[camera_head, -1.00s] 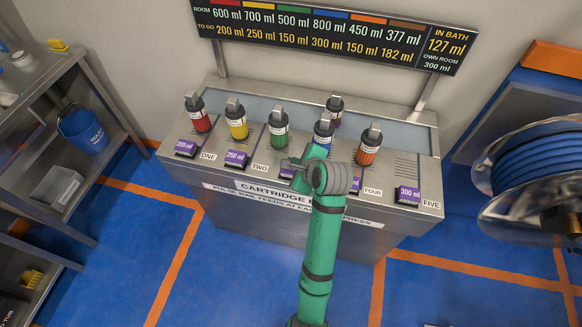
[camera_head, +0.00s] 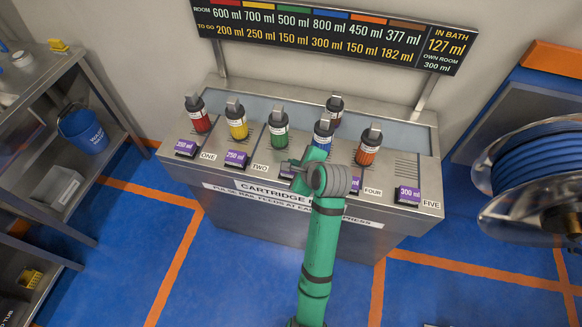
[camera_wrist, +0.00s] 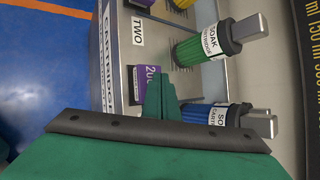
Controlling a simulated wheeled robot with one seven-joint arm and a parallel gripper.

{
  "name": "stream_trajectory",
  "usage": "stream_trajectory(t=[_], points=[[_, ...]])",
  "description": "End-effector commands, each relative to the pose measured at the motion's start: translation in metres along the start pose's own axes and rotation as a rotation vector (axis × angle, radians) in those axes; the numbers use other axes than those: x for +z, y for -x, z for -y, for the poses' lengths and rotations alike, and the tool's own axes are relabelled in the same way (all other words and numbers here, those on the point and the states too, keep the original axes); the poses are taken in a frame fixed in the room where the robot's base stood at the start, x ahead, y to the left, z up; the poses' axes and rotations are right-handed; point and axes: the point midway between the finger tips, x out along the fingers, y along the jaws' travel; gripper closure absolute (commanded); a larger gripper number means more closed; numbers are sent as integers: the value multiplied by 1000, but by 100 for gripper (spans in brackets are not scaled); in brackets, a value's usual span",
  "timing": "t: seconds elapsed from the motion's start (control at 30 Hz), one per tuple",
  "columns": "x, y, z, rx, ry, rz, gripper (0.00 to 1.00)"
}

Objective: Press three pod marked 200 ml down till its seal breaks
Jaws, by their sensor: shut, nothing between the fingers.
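The three pod is a small purple block on the sloped front of the steel bench. In the head view, only a sliver of it (camera_head: 286,174) shows beneath my gripper (camera_head: 287,165). In the wrist view, the purple pod (camera_wrist: 150,77) shows beside the "TWO" plate, its label starting with "20" and the rest hidden by the fingers. My gripper's green fingers (camera_wrist: 160,92) are shut with nothing between them, and their tips overlap the pod's edge. I cannot tell whether they touch it or whether its seal is whole.
Other purple pods flank it: 200 ml (camera_head: 186,147), 250 ml (camera_head: 236,159), a partly hidden one (camera_head: 354,186) and 300 ml (camera_head: 408,194). Coloured cartridges, such as the green one (camera_head: 278,132), stand behind. The board (camera_head: 335,35) reads "IN BATH 127 ml".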

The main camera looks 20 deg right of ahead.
Motion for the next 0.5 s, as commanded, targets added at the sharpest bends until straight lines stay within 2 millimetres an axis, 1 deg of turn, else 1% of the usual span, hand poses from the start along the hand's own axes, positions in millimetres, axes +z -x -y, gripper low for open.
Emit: stream_trajectory(t=[0.5], points=[[-3, -4, -3, 1, 0, 0, 100]])
